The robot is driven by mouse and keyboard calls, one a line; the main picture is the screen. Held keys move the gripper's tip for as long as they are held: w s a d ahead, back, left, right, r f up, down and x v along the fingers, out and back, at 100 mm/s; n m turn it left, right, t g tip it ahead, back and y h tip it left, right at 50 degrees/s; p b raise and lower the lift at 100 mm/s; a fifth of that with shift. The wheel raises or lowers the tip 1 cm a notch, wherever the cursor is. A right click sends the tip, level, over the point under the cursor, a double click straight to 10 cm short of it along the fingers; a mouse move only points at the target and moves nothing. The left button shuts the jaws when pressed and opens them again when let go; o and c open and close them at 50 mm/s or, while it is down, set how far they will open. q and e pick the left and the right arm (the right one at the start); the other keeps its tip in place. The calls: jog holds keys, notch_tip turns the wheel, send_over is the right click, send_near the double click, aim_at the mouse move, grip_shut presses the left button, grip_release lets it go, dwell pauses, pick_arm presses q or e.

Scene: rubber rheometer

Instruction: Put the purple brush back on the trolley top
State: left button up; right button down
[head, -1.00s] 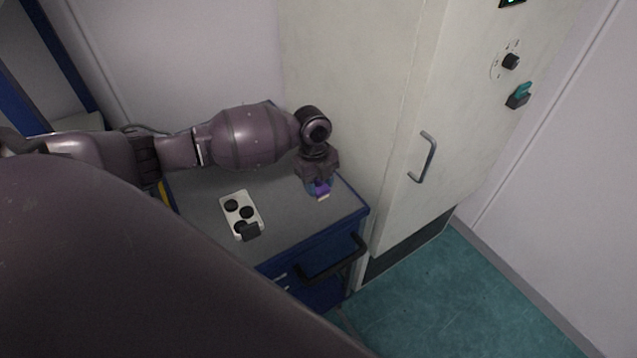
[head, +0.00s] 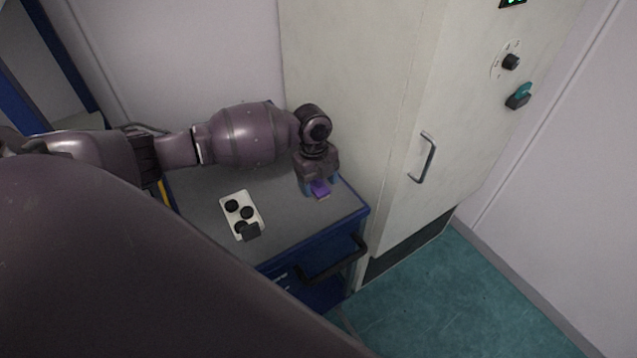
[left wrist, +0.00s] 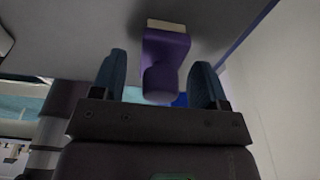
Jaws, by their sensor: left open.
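The purple brush (head: 320,189) is on the grey trolley top (head: 285,220), near its right end. In the left wrist view the brush (left wrist: 164,58) shows a purple handle and a pale edge at its far end. My left gripper (head: 319,185) is over the brush, pointing down. In the left wrist view its two blue fingers (left wrist: 160,80) are apart, one on each side of the brush handle, with gaps between. My right gripper is not in view.
A white plate with several black round pieces (head: 241,213) lies on the trolley top, left of the brush. The trolley has a black handle (head: 333,264) in front. A pale cabinet (head: 400,150) with a grey handle stands close on the right.

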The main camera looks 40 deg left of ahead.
pick_arm(q)
notch_tip(320, 180, up, 11)
jog(key=a, duration=0.1)
jog(key=shift+w+a+r+p, duration=0.15)
jog(key=shift+w+a+p, duration=0.15)
dwell(0.5)
jog(key=shift+d, duration=0.1)
